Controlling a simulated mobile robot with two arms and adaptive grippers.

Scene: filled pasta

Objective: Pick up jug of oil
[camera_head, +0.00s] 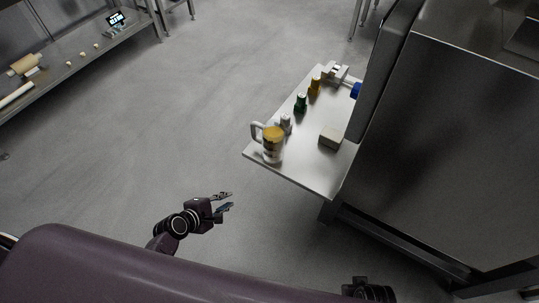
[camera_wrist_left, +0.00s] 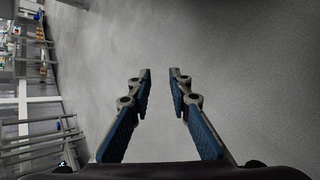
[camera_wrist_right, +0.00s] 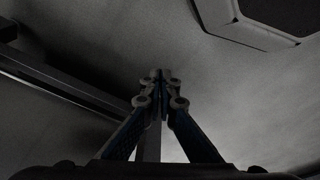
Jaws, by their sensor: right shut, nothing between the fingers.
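The jug of oil (camera_head: 272,145) stands upright near the left front corner of the small metal table (camera_head: 304,177). It has a pale handle on its left and a yellow-orange top. My left gripper (camera_head: 228,201) is open and empty, below and left of the table in the head view, apart from the jug. In the left wrist view its fingers (camera_wrist_left: 160,78) are spread with only floor between them. My right gripper (camera_wrist_right: 160,80) is shut with nothing in it, in the dark right wrist view. In the head view only part of my right arm shows at the bottom edge.
A small whitish bottle (camera_head: 286,123) stands close behind the jug. A large steel cabinet (camera_head: 450,150) borders the table's right side. The floor on the left is clear.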

